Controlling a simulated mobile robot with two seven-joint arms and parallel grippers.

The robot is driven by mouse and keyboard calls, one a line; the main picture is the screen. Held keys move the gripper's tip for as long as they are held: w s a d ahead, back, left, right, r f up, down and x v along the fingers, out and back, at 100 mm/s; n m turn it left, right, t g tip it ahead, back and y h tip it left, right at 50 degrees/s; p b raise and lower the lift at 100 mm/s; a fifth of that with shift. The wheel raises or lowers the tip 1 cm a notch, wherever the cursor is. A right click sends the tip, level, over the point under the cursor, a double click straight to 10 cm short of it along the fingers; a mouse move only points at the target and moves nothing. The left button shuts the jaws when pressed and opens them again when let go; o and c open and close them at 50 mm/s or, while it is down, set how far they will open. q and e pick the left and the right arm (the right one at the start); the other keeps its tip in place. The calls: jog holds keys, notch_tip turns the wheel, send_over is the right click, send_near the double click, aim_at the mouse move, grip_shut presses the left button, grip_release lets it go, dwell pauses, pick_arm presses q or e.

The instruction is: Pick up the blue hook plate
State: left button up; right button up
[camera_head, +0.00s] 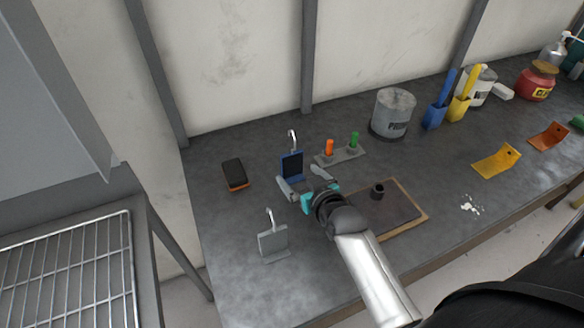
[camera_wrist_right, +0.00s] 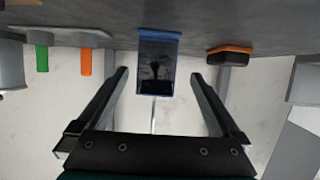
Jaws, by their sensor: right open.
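The blue hook plate (camera_head: 292,165) stands upright on the dark bench in the head view, with a pale hook rising from its top. In the right wrist view the blue hook plate (camera_wrist_right: 157,72) appears upside down, centred between and beyond the finger ends. My right gripper (camera_head: 297,186) is open just in front of the plate, one finger towards each side. The fingers also show spread apart in the right wrist view (camera_wrist_right: 158,85), with a visible gap to the plate on both sides. My left gripper is not in view.
A grey hook plate (camera_head: 272,240) stands nearer the front left. A black-and-orange block (camera_head: 235,173) lies left of the blue plate. A grey holder with orange and green pegs (camera_head: 342,154) is to the right. A brown-edged board (camera_head: 402,212) lies right of my arm.

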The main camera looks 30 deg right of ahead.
aim_at(293, 168)
jog(key=shift+d+b+x, duration=0.2)
jog(key=shift+b+x, duration=0.5)
jog(key=shift+x, duration=2.5)
jog(key=shift+f, duration=0.1)
jog(key=shift+c, duration=0.2)
jog(key=c, duration=1.4)
jog(key=shift+c, duration=0.3)
